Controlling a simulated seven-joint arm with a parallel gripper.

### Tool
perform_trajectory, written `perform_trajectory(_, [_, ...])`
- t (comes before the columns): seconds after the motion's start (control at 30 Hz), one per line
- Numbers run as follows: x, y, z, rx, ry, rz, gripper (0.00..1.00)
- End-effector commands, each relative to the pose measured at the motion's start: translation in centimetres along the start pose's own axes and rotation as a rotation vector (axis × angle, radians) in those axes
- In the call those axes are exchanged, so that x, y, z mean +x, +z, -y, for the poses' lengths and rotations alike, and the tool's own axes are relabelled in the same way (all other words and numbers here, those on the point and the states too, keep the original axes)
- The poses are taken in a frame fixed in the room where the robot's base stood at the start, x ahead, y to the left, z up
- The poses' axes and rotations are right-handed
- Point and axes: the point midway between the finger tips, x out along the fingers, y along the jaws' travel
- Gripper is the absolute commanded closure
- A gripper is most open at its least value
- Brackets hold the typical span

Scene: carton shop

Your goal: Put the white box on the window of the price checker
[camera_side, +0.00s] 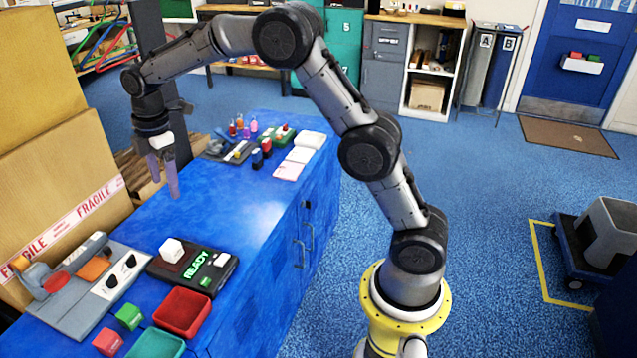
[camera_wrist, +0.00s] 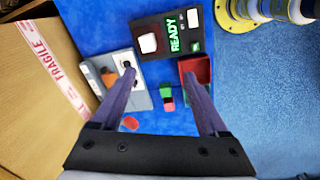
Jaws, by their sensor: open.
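The price checker (camera_side: 206,285) is a dark flat device on the blue bench with a lit green READY display; it also shows in the wrist view (camera_wrist: 182,53). The white box (camera_side: 171,250) sits on the left part of the price checker. My gripper (camera_side: 164,182) is open and empty, raised above the bench, behind and apart from the white box. Its two fingers (camera_wrist: 158,77) stand wide apart in the wrist view.
A red tray (camera_side: 183,311), a green tray (camera_side: 157,345), a green block (camera_side: 129,316) and a red block (camera_side: 107,342) stand near the checker. A grey device with dials (camera_side: 75,307) is left of it. Large cartons (camera_side: 55,150) border the bench's left. The bench middle is clear.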

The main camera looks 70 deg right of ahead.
Motion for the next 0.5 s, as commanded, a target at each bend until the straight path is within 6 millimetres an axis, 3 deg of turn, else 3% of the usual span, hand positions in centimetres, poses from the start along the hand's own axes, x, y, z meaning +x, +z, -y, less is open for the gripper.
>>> perform_trajectory(0.03, [-2.4,0.5,1.6,0.065,0.025,-0.009,0.23])
perform_trajectory(0.2, [-8.1,2.4,7.0,0.297,0.089,-0.046,0.23])
perform_trajectory(0.33, [-11.2,3.9,11.8,0.474,0.132,-0.083,0.23])
perform_trajectory(0.5, [-13.4,6.2,18.4,0.704,0.181,-0.146,0.23])
